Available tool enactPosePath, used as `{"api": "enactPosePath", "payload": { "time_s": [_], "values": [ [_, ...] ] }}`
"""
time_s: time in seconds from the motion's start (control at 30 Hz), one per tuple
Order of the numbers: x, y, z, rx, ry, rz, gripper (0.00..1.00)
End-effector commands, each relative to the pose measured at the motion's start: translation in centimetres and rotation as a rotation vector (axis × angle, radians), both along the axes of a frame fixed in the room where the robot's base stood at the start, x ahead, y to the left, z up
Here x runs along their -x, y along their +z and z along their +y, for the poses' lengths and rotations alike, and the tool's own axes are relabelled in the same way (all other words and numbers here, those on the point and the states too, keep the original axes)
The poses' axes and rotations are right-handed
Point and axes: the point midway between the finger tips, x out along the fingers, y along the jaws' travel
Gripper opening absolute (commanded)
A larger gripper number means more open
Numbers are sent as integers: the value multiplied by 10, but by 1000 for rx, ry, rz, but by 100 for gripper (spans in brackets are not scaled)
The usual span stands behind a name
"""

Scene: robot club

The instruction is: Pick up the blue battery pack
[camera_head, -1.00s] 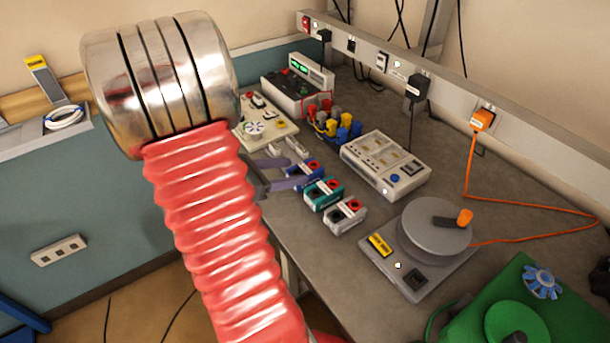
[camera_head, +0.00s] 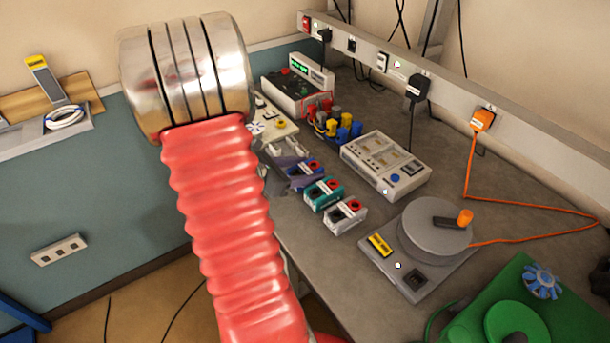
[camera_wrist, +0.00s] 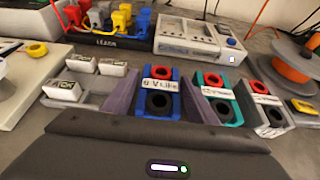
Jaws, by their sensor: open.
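The blue battery pack (camera_head: 309,171) sits on the grey bench in a row of packs, partly hidden behind a finger in the head view. In the wrist view the blue battery pack (camera_wrist: 161,90) is in the centre, with a white label and a red and a black round terminal. My gripper (camera_wrist: 160,80) is open, with one purple finger on each side of this pack. I cannot tell whether the fingers touch it. In the head view the arm hides much of the gripper.
A teal pack (camera_head: 323,194) and a white pack (camera_head: 345,214) stand close to the right of the blue one. A grey holder with white blocks (camera_wrist: 85,85) is close on the left. A lead rack (camera_wrist: 105,38) and a white device (camera_head: 385,165) stand behind.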

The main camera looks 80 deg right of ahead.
Motion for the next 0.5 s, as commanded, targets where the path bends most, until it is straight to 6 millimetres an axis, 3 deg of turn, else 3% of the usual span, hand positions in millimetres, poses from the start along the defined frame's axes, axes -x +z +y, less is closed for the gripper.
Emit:
{"api": "enactPosePath", "payload": {
  "time_s": [0.5],
  "values": [
    [0,0,0,1,0,-1,53]
  ]
}}
